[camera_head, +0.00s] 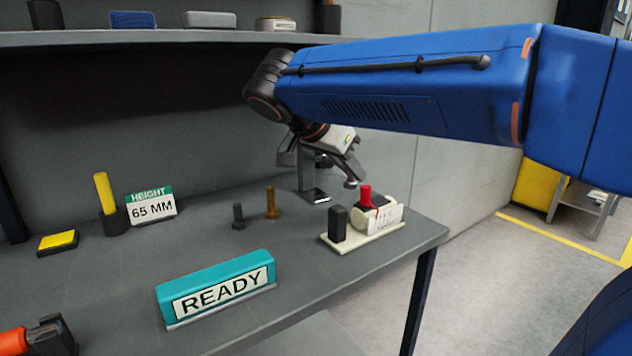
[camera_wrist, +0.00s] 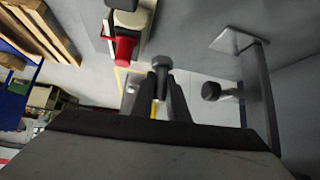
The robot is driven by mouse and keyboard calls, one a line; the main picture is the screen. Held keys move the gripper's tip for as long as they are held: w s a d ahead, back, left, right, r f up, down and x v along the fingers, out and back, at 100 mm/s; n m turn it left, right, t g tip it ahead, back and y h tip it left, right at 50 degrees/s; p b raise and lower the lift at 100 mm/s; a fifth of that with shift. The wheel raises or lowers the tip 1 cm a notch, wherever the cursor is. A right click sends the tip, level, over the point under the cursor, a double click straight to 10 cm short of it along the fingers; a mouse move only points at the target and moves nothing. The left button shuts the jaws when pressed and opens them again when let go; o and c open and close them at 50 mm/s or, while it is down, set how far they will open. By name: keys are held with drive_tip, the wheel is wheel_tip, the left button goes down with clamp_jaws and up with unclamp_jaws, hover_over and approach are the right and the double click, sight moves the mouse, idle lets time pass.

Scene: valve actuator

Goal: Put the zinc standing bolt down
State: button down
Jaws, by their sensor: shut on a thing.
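My gripper (camera_head: 351,174) hangs above the right part of the bench, in front of the metal stand and just above and left of the red-topped part. In the wrist view my fingers (camera_wrist: 160,92) are shut on a grey bolt, the zinc bolt (camera_wrist: 161,62), with its round head showing beyond the fingertips. In the head view the bolt is small and partly hidden by my gripper; I cannot tell its exact gap to the bench. A dark grey bolt (camera_head: 238,216) and a brass-coloured bolt (camera_head: 271,203) stand upright on the bench.
A metal stand (camera_head: 314,194) is close behind my gripper. A pale base (camera_head: 370,236) with a black block and red-topped part (camera_head: 366,196) stands front right. A READY sign (camera_head: 220,288), a height sign (camera_head: 151,204) and a yellow post (camera_head: 104,192) stand left.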

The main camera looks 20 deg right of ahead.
sight(346, 186)
wheel_tip(346, 186, down, 5)
drive_tip(key=shift+f, duration=0.15)
drive_tip(key=shift+w+f, duration=0.15)
drive_tip(key=shift+f, duration=0.2)
drive_tip(key=w+a, duration=0.1)
drive_tip(key=w, duration=0.3)
drive_tip(key=w+a, duration=0.1)
drive_tip(key=w, duration=0.3)
drive_tip(key=w+a, duration=0.2)
drive_tip(key=w, duration=0.2)
drive_tip(key=shift+r, duration=0.1)
drive_tip(key=shift+f, duration=0.6)
drive_tip(key=shift+f, duration=0.1)
drive_tip(key=c, duration=1.7)
unclamp_jaws()
drive_tip(key=shift+c, duration=0.2)
drive_tip(key=v, duration=1.2)
